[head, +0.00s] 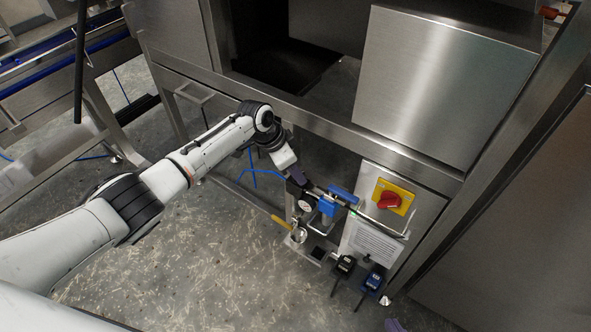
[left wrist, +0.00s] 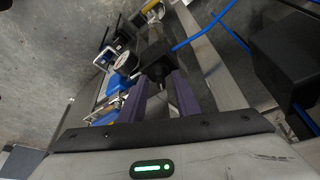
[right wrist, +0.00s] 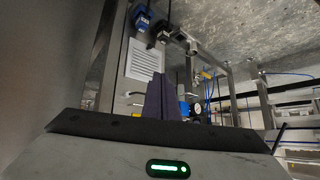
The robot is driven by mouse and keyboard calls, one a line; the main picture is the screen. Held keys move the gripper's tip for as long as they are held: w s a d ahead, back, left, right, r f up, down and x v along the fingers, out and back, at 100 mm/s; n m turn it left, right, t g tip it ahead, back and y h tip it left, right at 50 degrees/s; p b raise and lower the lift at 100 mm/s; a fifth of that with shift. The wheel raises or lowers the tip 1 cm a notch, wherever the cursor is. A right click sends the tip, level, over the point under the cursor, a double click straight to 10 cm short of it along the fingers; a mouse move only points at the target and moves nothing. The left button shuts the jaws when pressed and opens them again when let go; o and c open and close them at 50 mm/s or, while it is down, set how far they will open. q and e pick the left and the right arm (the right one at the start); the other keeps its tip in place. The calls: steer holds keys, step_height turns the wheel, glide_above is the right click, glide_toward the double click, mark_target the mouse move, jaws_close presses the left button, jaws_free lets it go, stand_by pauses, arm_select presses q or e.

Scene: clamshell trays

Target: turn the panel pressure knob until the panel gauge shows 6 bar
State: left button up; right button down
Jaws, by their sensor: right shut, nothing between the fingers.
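The panel gauge (head: 305,206) is a small round white dial on the panel fittings; it also shows in the left wrist view (left wrist: 105,58). Its reading is too small to tell. My left gripper (head: 299,180) is at these fittings, beside the gauge. In the left wrist view its purple fingers (left wrist: 160,84) are apart, with a dark part (left wrist: 156,67), probably the pressure knob, at their tips. I cannot tell whether they grip it. My right gripper (right wrist: 163,82) is shut and empty; its purple tips show at the bottom edge of the head view (head: 394,325).
A blue device (head: 373,281) and a black one (head: 344,265) hang below. A yellow-handled valve (head: 281,222) is at left. A steel cabinet (head: 430,80) stands above.

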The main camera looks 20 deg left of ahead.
arm_select(q)
steer(key=shift+r, duration=0.1)
steer(key=shift+a+r, duration=0.1)
steer(key=shift+r, duration=0.25)
steer(key=p+v, duration=0.2)
steer(key=v, duration=0.7)
steer(key=shift+s+p, duration=0.2)
steer(key=shift+p, duration=0.1)
arm_select(e)
steer(key=shift+s+d+r, duration=0.1)
steer(key=shift+d+r, duration=0.15)
steer(key=shift+r, duration=0.55)
arm_select(q)
steer(key=shift+r, duration=0.1)
